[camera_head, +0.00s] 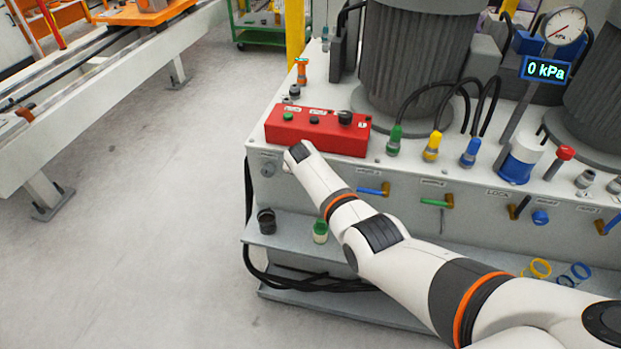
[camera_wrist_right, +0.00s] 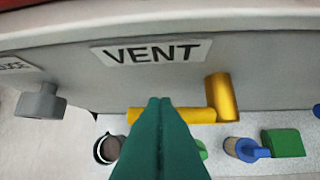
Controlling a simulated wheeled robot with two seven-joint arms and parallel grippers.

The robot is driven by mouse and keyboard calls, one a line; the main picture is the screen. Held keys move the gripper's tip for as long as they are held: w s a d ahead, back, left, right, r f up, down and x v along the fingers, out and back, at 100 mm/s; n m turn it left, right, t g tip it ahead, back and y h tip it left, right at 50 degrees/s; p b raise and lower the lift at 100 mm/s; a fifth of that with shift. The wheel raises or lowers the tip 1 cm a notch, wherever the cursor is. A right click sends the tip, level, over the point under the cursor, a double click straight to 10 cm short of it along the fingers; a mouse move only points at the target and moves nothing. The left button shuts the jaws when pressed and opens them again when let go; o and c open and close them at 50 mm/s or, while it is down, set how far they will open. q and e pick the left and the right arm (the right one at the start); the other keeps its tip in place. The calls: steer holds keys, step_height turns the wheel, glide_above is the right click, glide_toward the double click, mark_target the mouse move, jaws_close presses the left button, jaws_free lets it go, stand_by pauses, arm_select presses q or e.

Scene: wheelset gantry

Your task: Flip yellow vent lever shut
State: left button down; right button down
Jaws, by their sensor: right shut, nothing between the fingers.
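The yellow vent lever (camera_wrist_right: 200,115) shows in the right wrist view under the VENT label (camera_wrist_right: 152,51). Its handle lies horizontally, running left from the upright yellow valve body (camera_wrist_right: 221,95). My right gripper (camera_wrist_right: 160,101) is shut and empty, its green fingers overlapping the left part of the handle. Whether they touch it I cannot tell. In the head view my right arm reaches to the cabinet's left front, below the red control box (camera_head: 318,131); the arm hides the vent lever and the gripper there. My left gripper is not in view.
Along the cabinet front (camera_head: 470,220) sit a grey knob (camera_head: 268,165), a blue lever (camera_head: 372,191) and a green lever (camera_head: 434,203). A black cup (camera_head: 266,221) and a green cup (camera_head: 320,231) stand on the lower shelf.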

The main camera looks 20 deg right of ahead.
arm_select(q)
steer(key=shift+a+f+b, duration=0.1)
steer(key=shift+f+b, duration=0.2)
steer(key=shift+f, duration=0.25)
arm_select(e)
steer(key=shift+w+a+f, duration=0.1)
steer(key=shift+a+f, duration=0.05)
steer(key=shift+f, duration=0.1)
